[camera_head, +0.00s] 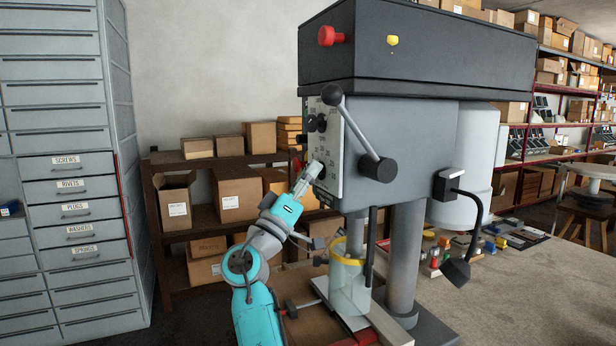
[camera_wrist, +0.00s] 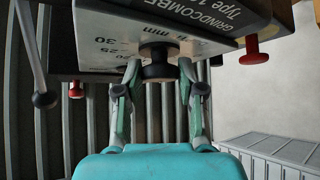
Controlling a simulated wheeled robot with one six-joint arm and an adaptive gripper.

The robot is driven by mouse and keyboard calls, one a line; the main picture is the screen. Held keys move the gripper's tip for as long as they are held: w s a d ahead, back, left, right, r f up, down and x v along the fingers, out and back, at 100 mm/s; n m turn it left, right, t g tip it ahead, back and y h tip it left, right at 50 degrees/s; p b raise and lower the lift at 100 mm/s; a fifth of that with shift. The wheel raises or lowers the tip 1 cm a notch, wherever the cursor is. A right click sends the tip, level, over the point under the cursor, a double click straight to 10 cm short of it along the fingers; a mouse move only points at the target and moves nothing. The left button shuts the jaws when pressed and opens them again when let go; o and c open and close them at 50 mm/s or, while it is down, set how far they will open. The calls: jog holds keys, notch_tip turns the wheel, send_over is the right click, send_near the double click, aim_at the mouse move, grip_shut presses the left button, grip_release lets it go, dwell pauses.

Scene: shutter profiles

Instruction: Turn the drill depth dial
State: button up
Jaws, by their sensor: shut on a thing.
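The drill depth dial (camera_wrist: 158,63) is a black round knob on the drill press's light front plate (camera_wrist: 105,30), in the upper middle of the wrist view. Printed numbers such as 30 and 25 and "mm" stand around it. My gripper (camera_wrist: 159,72) has one finger on each side of the dial and is closed on it. In the head view my gripper (camera_head: 313,168) reaches the lower part of the front plate from the left. There the fingers largely hide the dial. I cannot make out which number the dial points at.
The drill press has a red knob (camera_head: 327,36), a yellow button (camera_head: 392,40) and a feed lever (camera_head: 357,128) with a black ball right of my gripper. A clear guard (camera_head: 349,285) stands below. Shelves with boxes (camera_head: 238,195) and a drawer cabinet (camera_head: 62,100) are at left.

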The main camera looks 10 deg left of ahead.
jog(key=shift+f+m, duration=0.1)
jog(key=shift+m, duration=0.2)
jog(key=o, duration=1.1)
jog(key=v, duration=1.2)
jog(key=shift+w+a+f, duration=0.1)
